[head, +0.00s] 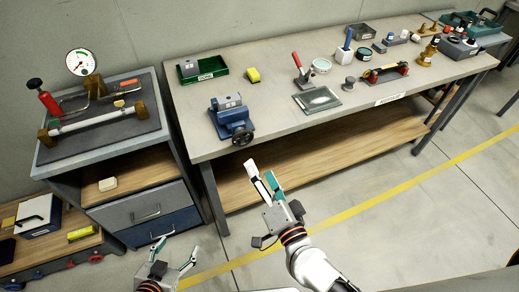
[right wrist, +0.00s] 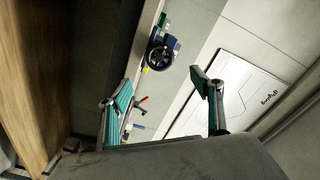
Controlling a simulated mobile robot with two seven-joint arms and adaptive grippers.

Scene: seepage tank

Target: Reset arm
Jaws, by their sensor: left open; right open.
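My left gripper (head: 175,250) is low in the head view, in front of the drawer cabinet. Its fingers are spread and nothing is between them. My right gripper (head: 260,172) is in front of the long workbench, near the level of its lower wooden shelf in the picture. Its teal-padded fingers are apart and empty. In the right wrist view its two fingers (right wrist: 162,92) stand wide apart, with no object held. Both grippers appear clear of the furniture.
The workbench (head: 260,97) carries a blue vise (head: 232,122), a green tray (head: 203,70) and several tools. The cabinet (head: 140,212) at left bears a tube rig (head: 95,120). A yellow line (head: 400,185) crosses the open floor at right. A whiteboard (right wrist: 235,95) shows in the wrist view.

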